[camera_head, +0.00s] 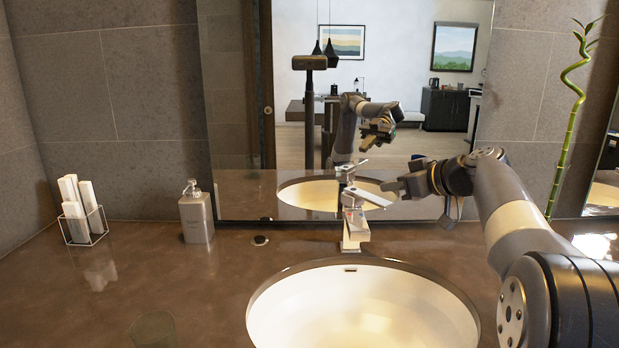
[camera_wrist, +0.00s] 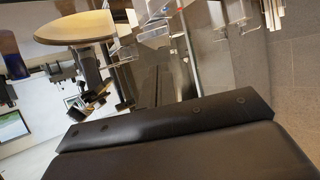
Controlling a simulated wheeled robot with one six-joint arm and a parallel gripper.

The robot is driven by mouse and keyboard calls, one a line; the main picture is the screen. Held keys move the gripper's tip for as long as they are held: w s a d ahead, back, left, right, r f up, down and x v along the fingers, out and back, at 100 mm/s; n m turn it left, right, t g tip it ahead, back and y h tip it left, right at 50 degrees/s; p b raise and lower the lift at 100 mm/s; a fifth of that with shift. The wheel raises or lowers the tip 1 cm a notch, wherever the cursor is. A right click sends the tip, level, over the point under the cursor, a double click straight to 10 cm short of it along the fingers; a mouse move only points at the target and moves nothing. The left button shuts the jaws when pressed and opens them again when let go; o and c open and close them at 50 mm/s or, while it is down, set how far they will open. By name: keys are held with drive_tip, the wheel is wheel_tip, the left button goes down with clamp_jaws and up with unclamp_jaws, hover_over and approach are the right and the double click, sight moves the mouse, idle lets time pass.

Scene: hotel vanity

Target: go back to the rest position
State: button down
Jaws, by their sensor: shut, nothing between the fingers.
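My gripper (camera_head: 388,187) is shut and empty in the head view. It is raised above the counter, close to the silver faucet (camera_head: 352,232) and just right of its top lever. I cannot tell whether the fingertips touch the lever. My arm reaches in from the right edge and bends toward the mirror. The faucet stands upright behind the round cream basin (camera_head: 290,310). In the wrist view, the scene is tilted and a dark part of my own body fills the bottom. The fingertips are not clear there.
A soap dispenser (camera_head: 196,212) and a wire holder with white packets (camera_head: 83,222) stand on the counter at left. A faint clear glass (camera_head: 153,329) is at the front left. The mirror (camera_head: 235,150) is close behind the faucet. A bamboo stalk (camera_head: 566,140) rises at right.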

drive_tip(key=shift+w+a+r+g+h+p, duration=0.2)
drive_tip(key=shift+r+g+h+p, duration=0.3)
drive_tip(key=shift+p, duration=1.4)
drive_tip(key=shift+w+a+r+g+h+p, duration=0.2)
drive_tip(key=shift+r+p, duration=0.5)
drive_tip(key=shift+p, duration=1.25)
drive_tip(key=shift+w+a+r+g+h+p, duration=0.2)
drive_tip(key=shift+r+g+p, duration=0.3)
drive_tip(key=shift+p, duration=1.4)
drive_tip(key=shift+w+r, duration=0.1)
drive_tip(key=shift+r, duration=2.1)
